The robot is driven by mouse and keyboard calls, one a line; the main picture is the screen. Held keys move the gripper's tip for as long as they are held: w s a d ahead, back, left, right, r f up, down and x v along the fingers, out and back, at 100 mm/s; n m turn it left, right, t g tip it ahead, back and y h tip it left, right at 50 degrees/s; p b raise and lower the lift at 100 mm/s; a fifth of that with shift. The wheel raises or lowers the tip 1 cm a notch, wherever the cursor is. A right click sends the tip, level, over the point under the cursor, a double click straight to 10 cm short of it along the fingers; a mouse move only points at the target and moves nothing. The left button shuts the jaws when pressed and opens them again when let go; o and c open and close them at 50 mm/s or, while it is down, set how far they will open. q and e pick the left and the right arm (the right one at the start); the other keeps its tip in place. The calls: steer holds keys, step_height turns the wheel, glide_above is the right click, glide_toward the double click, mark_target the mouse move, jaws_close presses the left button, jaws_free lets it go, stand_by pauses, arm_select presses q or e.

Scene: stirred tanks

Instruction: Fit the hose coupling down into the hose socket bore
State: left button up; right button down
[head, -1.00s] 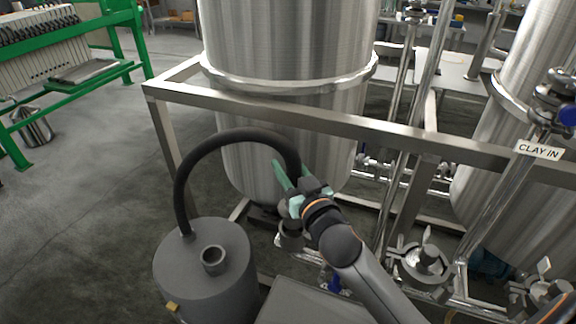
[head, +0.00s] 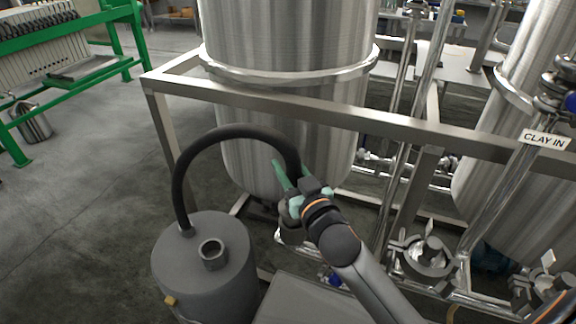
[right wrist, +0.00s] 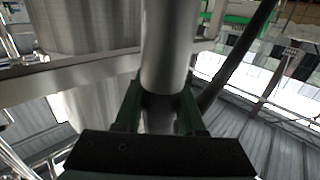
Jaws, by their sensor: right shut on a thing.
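My right gripper (head: 301,194), with green fingers, is shut on the end of the black hose (head: 222,135), where the coupling is. The hose arches from the top of the grey canister (head: 205,285) over to the gripper. In the right wrist view, a smooth grey cylinder, seemingly the coupling (right wrist: 166,60), stands between the green fingers (right wrist: 160,103). A short grey cylindrical fitting (head: 291,233) shows just below the gripper, partly hidden by it. I cannot tell whether it is the hose socket, or whether the coupling touches it. My left gripper is not in view.
A short open stub (head: 212,254) stands on the canister's lid. A steel frame rail (head: 300,111) runs behind the gripper, in front of a large tank (head: 285,40). Pipes and clamped valves (head: 425,255) crowd the right.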

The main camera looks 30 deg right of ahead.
arm_select(q)
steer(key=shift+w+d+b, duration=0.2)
steer(key=shift+b, duration=0.1)
arm_select(e)
steer(key=shift+f, duration=0.35)
arm_select(q)
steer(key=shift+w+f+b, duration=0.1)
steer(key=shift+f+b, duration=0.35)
steer(key=shift+b, duration=0.05)
arm_select(e)
steer(key=shift+f, duration=0.7)
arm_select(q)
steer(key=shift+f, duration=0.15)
arm_select(e)
steer(key=shift+f, duration=0.2)
arm_select(q)
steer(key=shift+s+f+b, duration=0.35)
steer(key=shift+b, duration=0.1)
arm_select(e)
steer(key=shift+f, duration=0.4)
steer(key=c, duration=0.5)
jaws_free()
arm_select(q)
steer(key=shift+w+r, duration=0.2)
arm_select(e)
steer(key=shift+o, duration=0.4)
steer(key=shift+f, duration=0.2)
